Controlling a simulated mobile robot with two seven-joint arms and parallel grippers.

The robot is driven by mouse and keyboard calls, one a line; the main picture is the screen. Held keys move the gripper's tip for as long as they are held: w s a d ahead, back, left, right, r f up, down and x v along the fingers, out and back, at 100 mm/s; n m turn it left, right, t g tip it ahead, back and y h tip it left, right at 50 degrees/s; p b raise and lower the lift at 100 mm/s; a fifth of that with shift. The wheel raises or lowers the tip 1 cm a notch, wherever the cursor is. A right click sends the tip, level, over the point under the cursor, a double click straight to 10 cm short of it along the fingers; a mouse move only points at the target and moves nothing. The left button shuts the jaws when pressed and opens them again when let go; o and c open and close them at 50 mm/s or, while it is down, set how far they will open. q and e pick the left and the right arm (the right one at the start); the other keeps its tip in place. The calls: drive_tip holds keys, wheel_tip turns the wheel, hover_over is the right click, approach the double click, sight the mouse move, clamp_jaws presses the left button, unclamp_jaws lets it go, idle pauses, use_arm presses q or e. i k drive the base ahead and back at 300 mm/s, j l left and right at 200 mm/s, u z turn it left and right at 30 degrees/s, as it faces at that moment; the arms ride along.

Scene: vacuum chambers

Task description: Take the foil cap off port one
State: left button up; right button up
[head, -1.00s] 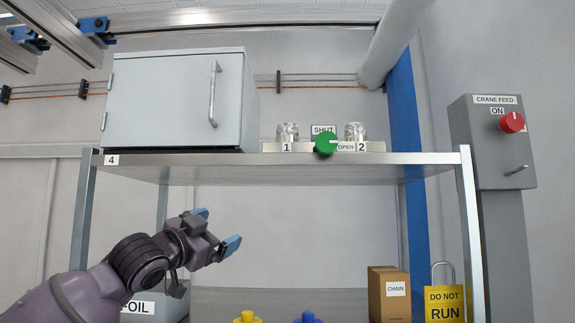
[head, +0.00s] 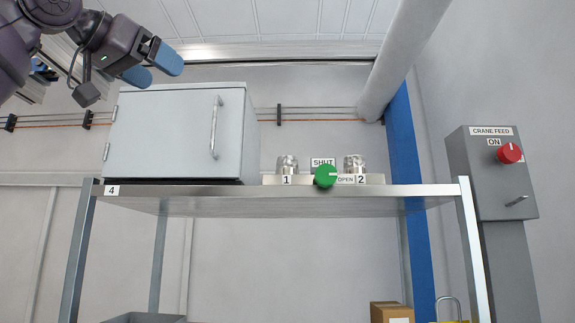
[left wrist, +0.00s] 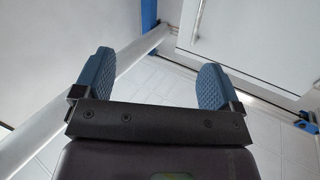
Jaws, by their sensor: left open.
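Port one is the left silvery capped fitting (head: 287,166), with the label 1 below it, on the shelf in the head view. A similar silvery capped fitting (head: 354,164) stands at label 2. A green knob (head: 325,176) sits between them, with SHUT above it and OPEN to its right. My left gripper (head: 153,68) is open and empty, raised at the upper left above the cabinet, well away from the ports. Its two blue fingers also show apart in the left wrist view (left wrist: 152,85). My right gripper is not in view.
A grey cabinet (head: 178,137) with a vertical handle stands on the shelf (head: 300,200) left of the ports. The grey crane feed box (head: 491,180) with a red knob stands at right. A cardboard box (head: 391,313) is low down. Space above the ports is clear.

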sight(285, 161)
drive_tip(key=i+l, duration=0.8)
